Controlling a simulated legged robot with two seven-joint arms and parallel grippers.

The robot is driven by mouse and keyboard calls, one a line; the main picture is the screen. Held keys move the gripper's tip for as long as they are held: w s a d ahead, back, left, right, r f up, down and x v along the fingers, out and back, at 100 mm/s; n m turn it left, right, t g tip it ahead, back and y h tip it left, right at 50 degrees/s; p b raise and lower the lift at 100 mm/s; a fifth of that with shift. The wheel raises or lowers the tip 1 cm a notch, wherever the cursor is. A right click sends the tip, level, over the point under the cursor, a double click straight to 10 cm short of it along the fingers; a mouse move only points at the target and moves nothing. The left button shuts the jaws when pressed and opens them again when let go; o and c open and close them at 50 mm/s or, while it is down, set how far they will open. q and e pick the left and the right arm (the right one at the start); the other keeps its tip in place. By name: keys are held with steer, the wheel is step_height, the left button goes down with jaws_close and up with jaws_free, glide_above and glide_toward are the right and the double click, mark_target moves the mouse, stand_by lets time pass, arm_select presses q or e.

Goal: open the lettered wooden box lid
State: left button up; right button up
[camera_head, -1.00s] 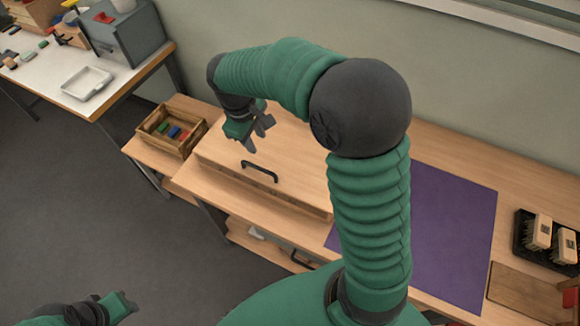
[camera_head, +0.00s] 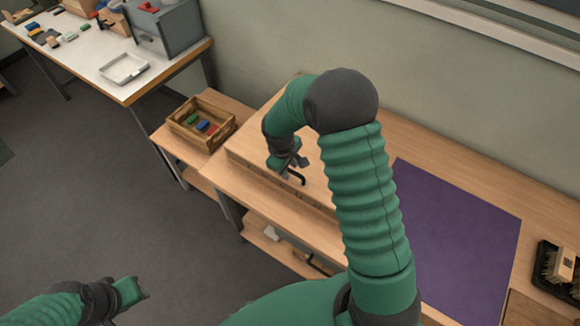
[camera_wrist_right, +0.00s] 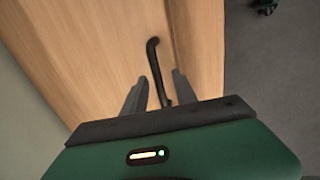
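The wooden box (camera_head: 244,149) is a long, low, light-wood box on the bench, with its lid shut. Its lettering is too small to read. A black bar handle (camera_head: 300,180) is on it, partly hidden by my right gripper (camera_head: 296,163). In the right wrist view, the handle (camera_wrist_right: 152,48) runs between the two apart fingers of my right gripper (camera_wrist_right: 160,84). I cannot tell whether a finger touches it. My left gripper (camera_head: 138,289) is low at the left, over the floor, away from the box; its fingers are too small to judge.
A wooden crate (camera_head: 181,132) with coloured blocks stands left of the box. A purple mat (camera_head: 455,225) lies to its right, with brushes (camera_head: 558,264) in a black tray beyond. A white table (camera_head: 85,62) stands at the back left.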

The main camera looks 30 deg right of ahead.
steer(key=shift+w+a+r, duration=0.1)
steer(key=shift+a+r, duration=0.05)
steer(key=shift+a, duration=0.3)
steer(key=shift+c, duration=0.4)
steer(key=shift+d, duration=0.1)
steer(key=shift+c, duration=1.3)
steer(key=shift+d, duration=0.35)
steer(key=shift+c, duration=1.1)
steer(key=shift+s+d, duration=0.2)
steer(key=shift+d, duration=0.25)
jaws_close()
steer(key=shift+w+a, duration=0.1)
steer(key=shift+a, duration=0.3)
steer(key=shift+d, duration=0.25)
steer(key=shift+a, duration=0.1)
